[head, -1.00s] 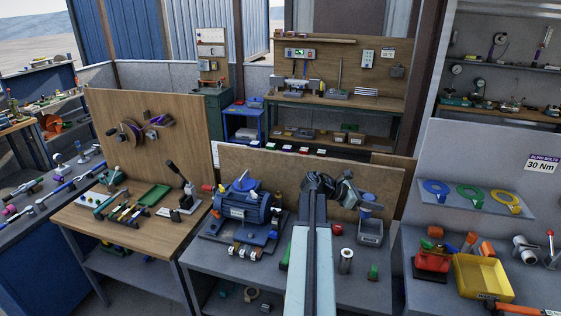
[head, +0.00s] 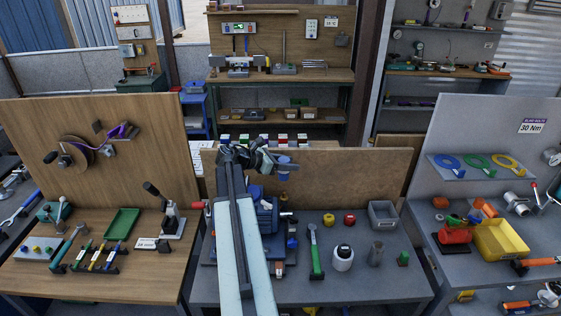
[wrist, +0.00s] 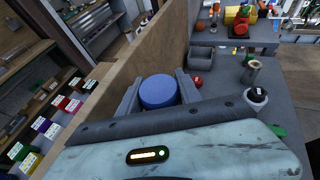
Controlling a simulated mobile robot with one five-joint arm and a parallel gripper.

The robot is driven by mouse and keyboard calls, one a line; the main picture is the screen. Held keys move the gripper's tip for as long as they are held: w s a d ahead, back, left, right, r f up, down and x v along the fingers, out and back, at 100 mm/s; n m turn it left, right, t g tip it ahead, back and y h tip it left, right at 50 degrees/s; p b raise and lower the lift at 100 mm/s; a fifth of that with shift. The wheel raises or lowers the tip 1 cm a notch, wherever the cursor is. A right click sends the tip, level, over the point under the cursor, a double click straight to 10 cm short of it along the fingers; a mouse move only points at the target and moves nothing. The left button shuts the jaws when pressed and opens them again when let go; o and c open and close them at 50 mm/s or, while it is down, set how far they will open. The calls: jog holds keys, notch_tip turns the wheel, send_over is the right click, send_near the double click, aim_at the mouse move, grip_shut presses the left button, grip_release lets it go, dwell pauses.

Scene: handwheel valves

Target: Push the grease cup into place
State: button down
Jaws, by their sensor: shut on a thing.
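A round blue piece (head: 284,161), probably the grease cup, is at the end of my arm in the head view. My gripper (head: 284,168) is shut on it. In the wrist view the flat blue top (wrist: 158,91) sits between the two grey fingers, raised above the bench. In the head view it appears above the right side of the blue motor (head: 266,216), in front of the low wooden back panel. My arm covers much of the motor. The place where the cup fits is hidden or too small to tell.
The wooden back panel (head: 345,178) rises close behind. The bench front right is fairly clear.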

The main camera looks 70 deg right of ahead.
jog(key=shift+s, duration=0.1)
jog(key=shift+r+m+g+y, duration=0.1)
jog(key=shift+m+g+y, duration=0.2)
jog(key=shift+g+y, duration=0.1)
notch_tip(320, 180, down, 6)
jog(key=b, duration=0.5)
jog(key=shift+s+b, duration=0.1)
jog(key=shift+b, duration=0.3)
jog(key=shift+f+b, duration=0.6)
jog(key=shift+b, duration=0.05)
jog(key=shift+r, duration=0.15)
dwell(0.4)
dwell(1.3)
